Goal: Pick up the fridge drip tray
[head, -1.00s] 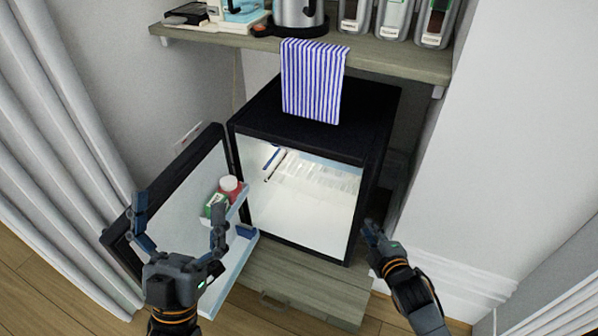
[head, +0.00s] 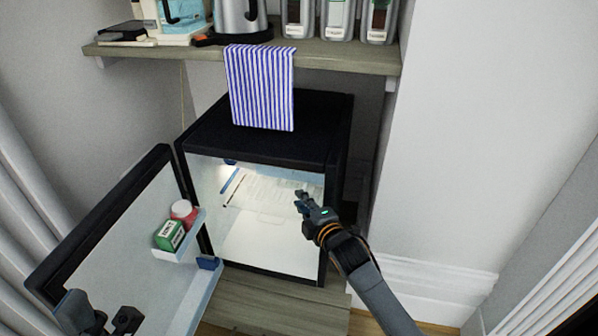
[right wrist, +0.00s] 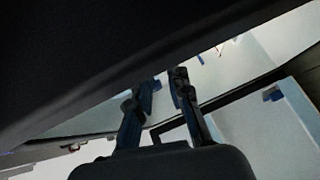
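The small black fridge (head: 255,152) stands open with a lit white interior. Inside, a pale, partly see-through flat piece (head: 270,188) shows toward the back; I cannot tell for sure that it is the drip tray. My right gripper (head: 302,197) is at the right side of the fridge opening, empty. In the right wrist view its fingers (right wrist: 164,84) have a narrow gap between them, with a dark fridge edge close above. My left gripper (head: 101,315) is at the lower left in front of the open door, fingers apart and empty.
The fridge door (head: 115,235) is open to the left, its shelf holding a green box (head: 169,236) and a red jar with a white lid (head: 184,212). A striped towel (head: 260,88) hangs above the fridge from a shelf (head: 345,58) with a kettle and containers. A wall stands to the right.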

